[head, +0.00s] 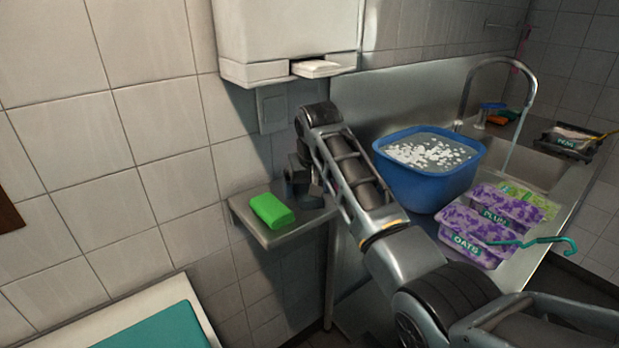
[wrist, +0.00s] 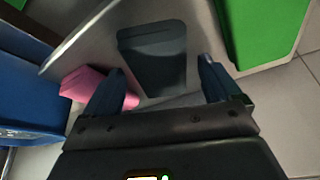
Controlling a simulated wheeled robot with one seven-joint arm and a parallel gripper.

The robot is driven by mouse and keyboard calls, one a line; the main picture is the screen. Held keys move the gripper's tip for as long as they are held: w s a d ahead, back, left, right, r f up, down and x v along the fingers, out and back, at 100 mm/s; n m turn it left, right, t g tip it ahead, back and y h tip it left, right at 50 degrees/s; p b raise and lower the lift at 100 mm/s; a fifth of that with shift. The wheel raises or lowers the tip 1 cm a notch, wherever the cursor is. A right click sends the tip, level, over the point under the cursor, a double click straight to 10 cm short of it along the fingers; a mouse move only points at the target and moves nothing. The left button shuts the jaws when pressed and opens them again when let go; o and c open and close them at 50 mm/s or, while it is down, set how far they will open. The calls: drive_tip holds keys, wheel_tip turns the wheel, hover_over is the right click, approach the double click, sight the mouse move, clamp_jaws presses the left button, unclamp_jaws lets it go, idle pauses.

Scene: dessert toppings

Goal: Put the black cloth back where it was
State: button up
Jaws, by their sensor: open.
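The black cloth, a dark folded block (wrist: 152,58), lies on the small grey shelf (head: 275,238). In the wrist view it is just ahead of the fingertips, roughly between them. My gripper (wrist: 160,78) is open, with nothing between its fingers. In the head view my dark gripper (head: 300,180) is over the right part of the shelf, and I cannot clearly tell it from the cloth there. Whether the fingers touch the cloth is unclear.
A green block (head: 271,210) lies on the shelf left of my gripper. A pink piece (wrist: 82,84) shows beside my finger in the wrist view. A blue basin (head: 425,185) with white bits, purple packs (head: 465,242) and a teal hook (head: 545,241) stand right, by the sink.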

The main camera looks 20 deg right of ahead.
drive_tip(key=b+v, duration=0.1)
drive_tip(key=v, duration=1.1)
drive_tip(key=shift+w, duration=0.1)
drive_tip(key=shift+c, duration=0.3)
idle(0.6)
